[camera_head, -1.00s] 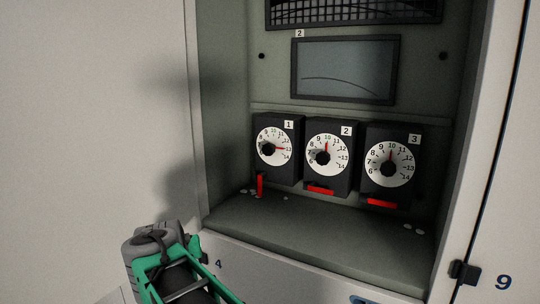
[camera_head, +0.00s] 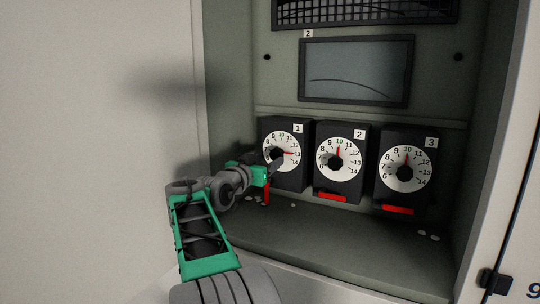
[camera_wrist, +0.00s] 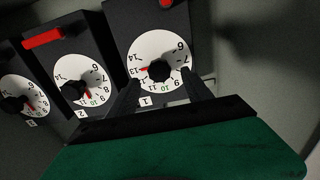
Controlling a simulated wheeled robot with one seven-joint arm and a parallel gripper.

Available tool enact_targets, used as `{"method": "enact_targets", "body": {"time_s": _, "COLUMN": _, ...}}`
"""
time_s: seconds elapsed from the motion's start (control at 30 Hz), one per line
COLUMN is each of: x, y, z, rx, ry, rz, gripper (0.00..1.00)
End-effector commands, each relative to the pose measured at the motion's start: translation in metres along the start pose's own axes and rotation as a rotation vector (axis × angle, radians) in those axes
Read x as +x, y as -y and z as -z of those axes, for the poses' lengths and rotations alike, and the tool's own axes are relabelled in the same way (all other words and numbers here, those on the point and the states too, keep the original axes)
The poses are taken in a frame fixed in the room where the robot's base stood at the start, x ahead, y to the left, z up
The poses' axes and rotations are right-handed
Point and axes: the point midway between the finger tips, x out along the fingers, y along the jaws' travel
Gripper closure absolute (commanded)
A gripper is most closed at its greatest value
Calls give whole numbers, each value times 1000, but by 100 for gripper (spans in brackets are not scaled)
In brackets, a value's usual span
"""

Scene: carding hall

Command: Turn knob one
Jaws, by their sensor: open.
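Dial one (camera_head: 284,138) is a white numbered face on a black box labelled 1. Its black knob (camera_wrist: 159,71) is at the centre, with the red pointer (camera_wrist: 144,69) at about 13. My gripper (camera_wrist: 161,90) is open, its two dark fingers on either side of the knob in the wrist view, where the dial appears upside down. I cannot tell whether the fingers touch the knob. In the head view my gripper (camera_head: 275,165) is at the dial's lower left and partly covers it. A red lever (camera_head: 266,193) hangs upright below dial one.
Dial two (camera_head: 338,147) and dial three (camera_head: 405,158) stand to the right, pointers at about 10, with red levers lying flat below. A dark screen (camera_head: 357,71) is above. Small pale bits lie on the cabinet shelf (camera_head: 330,235). The cabinet's side wall is close on the left.

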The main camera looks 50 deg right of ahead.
Motion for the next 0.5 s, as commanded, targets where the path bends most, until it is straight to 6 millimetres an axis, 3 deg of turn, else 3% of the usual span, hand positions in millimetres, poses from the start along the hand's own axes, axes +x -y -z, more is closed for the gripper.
{"method": "enact_targets", "body": {"time_s": 0.23, "x": 49, "y": -1, "z": 2, "rx": -2, "ry": 3, "rz": -2, "gripper": 42}}
{"method": "enact_targets", "body": {"time_s": 0.5, "x": 64, "y": 1, "z": -1, "rx": -1, "ry": 3, "rz": 3, "gripper": 42}}
